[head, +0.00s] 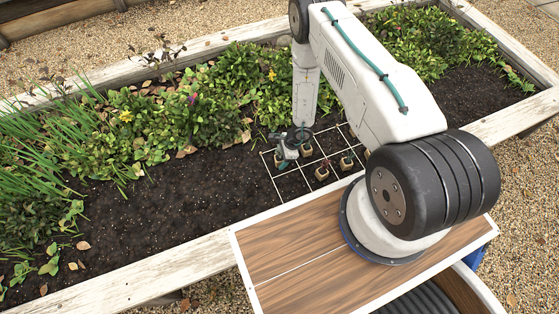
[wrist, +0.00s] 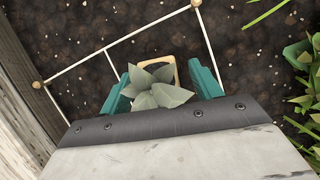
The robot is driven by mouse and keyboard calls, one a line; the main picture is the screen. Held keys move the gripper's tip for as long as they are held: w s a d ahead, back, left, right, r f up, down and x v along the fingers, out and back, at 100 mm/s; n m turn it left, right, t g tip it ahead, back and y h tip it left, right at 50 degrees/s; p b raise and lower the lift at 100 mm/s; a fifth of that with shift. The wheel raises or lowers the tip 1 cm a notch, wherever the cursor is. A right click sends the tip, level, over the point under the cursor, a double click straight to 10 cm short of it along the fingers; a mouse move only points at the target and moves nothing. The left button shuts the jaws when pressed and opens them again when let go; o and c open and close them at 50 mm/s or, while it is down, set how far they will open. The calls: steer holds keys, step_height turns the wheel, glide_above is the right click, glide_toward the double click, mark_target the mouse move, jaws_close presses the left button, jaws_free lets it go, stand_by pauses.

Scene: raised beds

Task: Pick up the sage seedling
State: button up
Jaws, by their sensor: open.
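The sage seedling (wrist: 157,90), with broad grey-green leaves, shows in the wrist view in a small tan-rimmed pot (wrist: 152,62). My gripper (wrist: 160,76) is open, with one teal finger on each side of the seedling. The leaves overlap the near side of the pot, so I cannot tell whether the fingers touch it. In the head view my gripper (head: 287,154) is low over the left part of a white grid on the soil, and it hides the seedling there.
Dense green plants (head: 235,90) grow behind. Bare soil (head: 170,205) lies left of the grid. The bed's wooden edge (head: 185,268) runs in front.

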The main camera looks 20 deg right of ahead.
steer(key=shift+x, duration=0.75)
steer(key=c, duration=1.1)
steer(key=shift+r, duration=0.15)
